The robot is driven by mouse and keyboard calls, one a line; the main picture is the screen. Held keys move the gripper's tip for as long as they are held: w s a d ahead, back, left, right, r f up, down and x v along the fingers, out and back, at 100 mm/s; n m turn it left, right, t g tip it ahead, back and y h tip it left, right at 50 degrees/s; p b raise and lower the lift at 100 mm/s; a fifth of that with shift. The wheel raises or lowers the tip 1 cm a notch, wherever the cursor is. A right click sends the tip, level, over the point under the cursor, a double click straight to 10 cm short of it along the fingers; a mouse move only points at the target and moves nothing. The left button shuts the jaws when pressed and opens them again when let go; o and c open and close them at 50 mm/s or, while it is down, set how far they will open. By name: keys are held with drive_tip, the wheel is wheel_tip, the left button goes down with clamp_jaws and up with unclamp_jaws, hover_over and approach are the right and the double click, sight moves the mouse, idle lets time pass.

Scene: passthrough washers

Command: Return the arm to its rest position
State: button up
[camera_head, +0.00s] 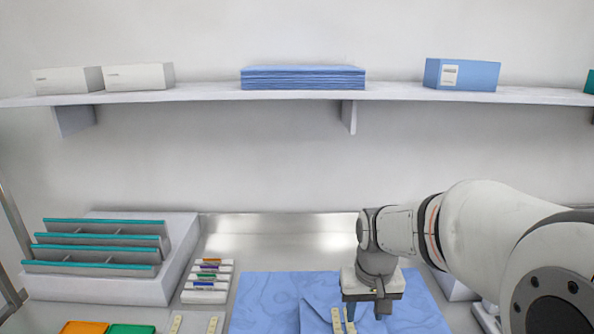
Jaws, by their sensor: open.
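My gripper (366,313) points down at the lower right of the middle, over the blue cloth (268,298) on the counter. Its jaws are apart. Pale strips (343,320) show beside and below the left finger; I cannot tell whether the finger touches them. My white and grey arm (480,228) reaches in from the right edge and hides part of the counter there. The lower part of the work area is cut off by the frame.
A white stepped rack with teal-edged dividers (100,237) stands at the left. Next to it is a row of small boxes with coloured labels (208,282). Orange (84,327) and green (132,328) trays lie at the front left. A wall shelf (205,92) with boxes runs above.

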drive_tip(key=s+r+t, duration=0.2)
drive_tip(key=s+r, duration=0.1)
drive_tip(key=s, duration=0.9)
drive_tip(key=shift+s+d+r, duration=0.15)
drive_tip(key=shift+d+r, duration=0.2)
idle(0.7)
